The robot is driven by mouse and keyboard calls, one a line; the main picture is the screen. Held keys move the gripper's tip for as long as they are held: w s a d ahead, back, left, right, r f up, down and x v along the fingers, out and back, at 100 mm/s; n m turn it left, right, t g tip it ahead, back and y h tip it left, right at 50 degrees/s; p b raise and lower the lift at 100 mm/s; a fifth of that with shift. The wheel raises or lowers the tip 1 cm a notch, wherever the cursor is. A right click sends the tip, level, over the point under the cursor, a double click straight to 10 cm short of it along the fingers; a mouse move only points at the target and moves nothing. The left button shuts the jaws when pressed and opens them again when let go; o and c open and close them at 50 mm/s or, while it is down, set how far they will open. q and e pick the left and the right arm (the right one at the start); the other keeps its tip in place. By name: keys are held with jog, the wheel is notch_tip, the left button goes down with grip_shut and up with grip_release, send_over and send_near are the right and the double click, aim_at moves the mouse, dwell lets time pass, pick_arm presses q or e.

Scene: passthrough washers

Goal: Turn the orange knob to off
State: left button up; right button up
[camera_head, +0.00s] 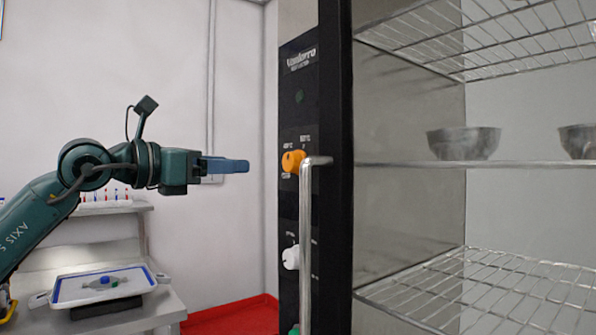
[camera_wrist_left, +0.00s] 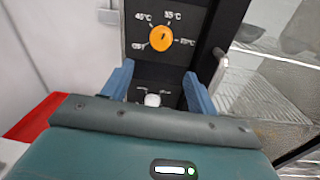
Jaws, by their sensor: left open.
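The orange knob (camera_head: 292,161) sits on the black control panel (camera_head: 299,100) of a tall cabinet, with white temperature marks around it. In the left wrist view the orange knob (camera_wrist_left: 161,38) is round, with a dark mark near its middle, and lies ahead of and between the finger lines. My left gripper (camera_head: 247,166) points at the panel from the left, about level with the knob and apart from it. In the left wrist view its blue fingers (camera_wrist_left: 157,82) are spread with nothing between them. My right gripper is not in view.
A vertical metal handle (camera_head: 306,240) stands just right of the knob. A white knob (camera_head: 291,257) is lower on the panel. Wire shelves (camera_head: 500,285) and metal bowls (camera_head: 463,143) are at right. A tray (camera_head: 65,291) lies on the bench at left.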

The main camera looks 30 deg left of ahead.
aim_at(288, 164)
pick_arm(q)
jog(key=p+x, duration=0.4)
jog(key=x, duration=0.7)
jog(key=shift+w+d+r, duration=0.1)
jog(key=shift+w+d, duration=0.2)
jog(key=shift+w, duration=0.4)
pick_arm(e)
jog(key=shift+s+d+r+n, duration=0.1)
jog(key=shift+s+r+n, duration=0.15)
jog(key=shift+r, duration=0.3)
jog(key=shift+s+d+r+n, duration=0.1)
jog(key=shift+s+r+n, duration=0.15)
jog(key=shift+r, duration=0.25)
pick_arm(q)
jog(key=shift+c, duration=0.5)
jog(key=c, duration=0.9)
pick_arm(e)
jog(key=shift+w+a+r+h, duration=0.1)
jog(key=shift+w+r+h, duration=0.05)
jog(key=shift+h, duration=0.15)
